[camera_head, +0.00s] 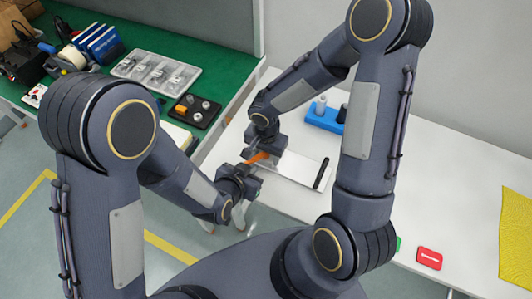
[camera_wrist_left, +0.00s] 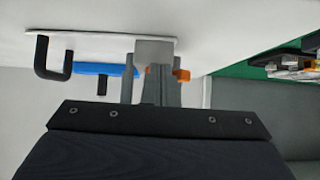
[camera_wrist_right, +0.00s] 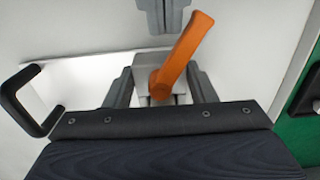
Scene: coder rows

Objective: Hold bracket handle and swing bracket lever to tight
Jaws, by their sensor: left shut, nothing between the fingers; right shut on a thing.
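The bracket has a white plate (camera_head: 300,168) on the table, a grey block (camera_wrist_right: 155,64), an orange lever (camera_wrist_right: 185,52) and a black U-shaped handle (camera_wrist_right: 32,100). My right gripper (camera_wrist_right: 160,82) is shut on the grey block, with one finger on each side; the handle stands apart to the left. The lever slants up and right from its pivot in the right wrist view. My left gripper (camera_head: 250,168) is shut and empty near the lever. Its fingers also show at the top of the right wrist view, beside the lever's free end. The lever partly shows in the left wrist view (camera_wrist_left: 183,76).
A blue holder (camera_head: 326,117) with small cylinders stands behind the bracket. A red block (camera_head: 429,258) and a yellow mat (camera_head: 516,238) lie at the right. A green bench (camera_head: 130,38) at the left carries a clear parts tray (camera_head: 157,73) and a black tray (camera_head: 195,110).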

